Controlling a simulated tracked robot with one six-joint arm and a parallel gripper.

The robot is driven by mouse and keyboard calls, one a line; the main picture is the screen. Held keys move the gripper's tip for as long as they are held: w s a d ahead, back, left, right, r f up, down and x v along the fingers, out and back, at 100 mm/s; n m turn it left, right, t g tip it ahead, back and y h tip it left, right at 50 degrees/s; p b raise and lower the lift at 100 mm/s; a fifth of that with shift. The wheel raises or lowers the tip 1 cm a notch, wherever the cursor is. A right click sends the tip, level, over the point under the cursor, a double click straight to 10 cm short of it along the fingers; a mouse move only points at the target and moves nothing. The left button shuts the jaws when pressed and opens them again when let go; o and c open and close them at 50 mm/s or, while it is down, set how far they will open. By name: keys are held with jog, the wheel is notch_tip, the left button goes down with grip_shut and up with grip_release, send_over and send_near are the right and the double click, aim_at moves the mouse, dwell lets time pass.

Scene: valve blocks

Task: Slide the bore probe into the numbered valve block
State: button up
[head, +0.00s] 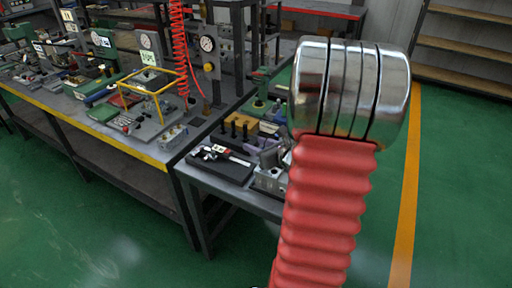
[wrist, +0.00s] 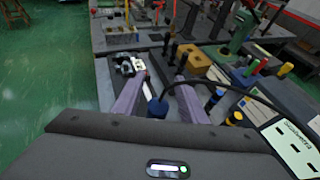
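My gripper (wrist: 160,82) shows in the wrist view as two purple-grey fingers set apart. Between them is a blue piece (wrist: 157,109), perhaps the bore probe's end; a thin black cable seems to arc from it to the right. I see no clear contact between it and either finger. In the head view my gripper (head: 250,147) is small and partly hidden behind my red arm, over the near bench. I cannot tell which block is the numbered valve block; a grey metal block (head: 270,180) sits at the near bench's front edge, and no number is readable on it.
A black tray (head: 221,167) with white and dark parts lies left of my gripper. A long bench (head: 110,140) with gauges extends left.

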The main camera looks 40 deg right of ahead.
jog(key=shift+r, duration=0.1)
jog(key=v, duration=1.2)
jog(key=shift+r, duration=0.45)
jog(key=shift+d, duration=0.1)
dwell(0.3)
jog(key=shift+w, duration=0.1)
